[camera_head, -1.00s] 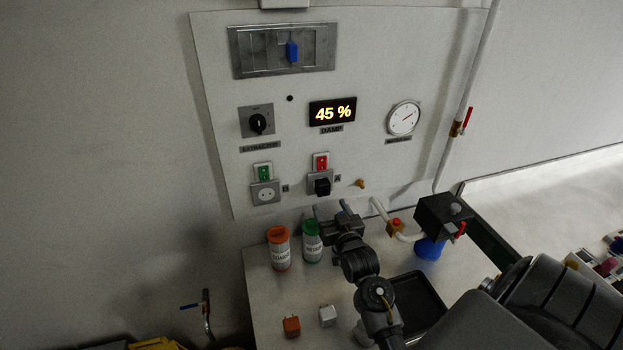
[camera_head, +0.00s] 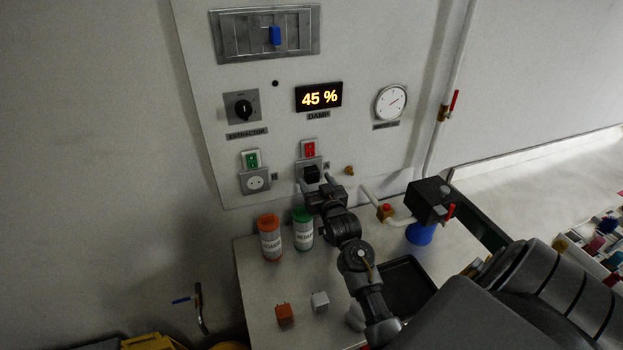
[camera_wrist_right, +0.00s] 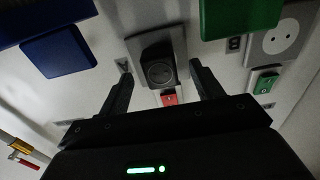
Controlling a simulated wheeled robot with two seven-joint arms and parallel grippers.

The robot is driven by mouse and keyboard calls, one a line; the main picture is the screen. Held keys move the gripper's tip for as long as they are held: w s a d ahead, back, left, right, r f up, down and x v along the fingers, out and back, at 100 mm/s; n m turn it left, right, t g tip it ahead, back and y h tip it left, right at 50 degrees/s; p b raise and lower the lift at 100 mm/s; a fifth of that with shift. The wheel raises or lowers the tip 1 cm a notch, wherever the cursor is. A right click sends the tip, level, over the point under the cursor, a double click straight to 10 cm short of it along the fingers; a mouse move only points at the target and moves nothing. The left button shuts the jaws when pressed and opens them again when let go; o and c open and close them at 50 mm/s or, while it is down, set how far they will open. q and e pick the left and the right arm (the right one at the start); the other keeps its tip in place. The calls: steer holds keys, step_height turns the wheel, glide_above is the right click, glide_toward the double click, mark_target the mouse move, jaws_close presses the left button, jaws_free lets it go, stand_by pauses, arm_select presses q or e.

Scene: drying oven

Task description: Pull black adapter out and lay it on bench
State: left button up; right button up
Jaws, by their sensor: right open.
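The black adapter (camera_head: 311,174) is plugged into the right-hand wall socket, below the red switch (camera_head: 309,149). It also shows in the right wrist view (camera_wrist_right: 159,73), in its socket plate. My right gripper (camera_head: 317,183) is open and empty, just in front of the adapter and slightly below it in the head view. In the right wrist view its two fingers stand apart on either side of the adapter, with visible gaps and no clear contact. The pale bench (camera_head: 262,284) lies below the panel. My left gripper is not in view.
An orange-lidded jar (camera_head: 269,238) and a green-lidded jar (camera_head: 302,230) stand left of my right arm. An orange plug (camera_head: 284,315) and a white plug (camera_head: 320,301) lie on the bench. A black tray (camera_head: 408,286) and a valve pipe (camera_head: 386,211) are to the right.

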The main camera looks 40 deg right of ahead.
mark_target(314, 178)
steer(key=shift+x, duration=0.9)
steer(key=shift+w+d, duration=0.1)
steer(key=shift+w, duration=0.15)
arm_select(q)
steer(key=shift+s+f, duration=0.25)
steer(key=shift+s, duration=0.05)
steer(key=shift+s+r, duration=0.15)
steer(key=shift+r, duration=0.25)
arm_select(e)
steer(key=shift+c, duration=0.3)
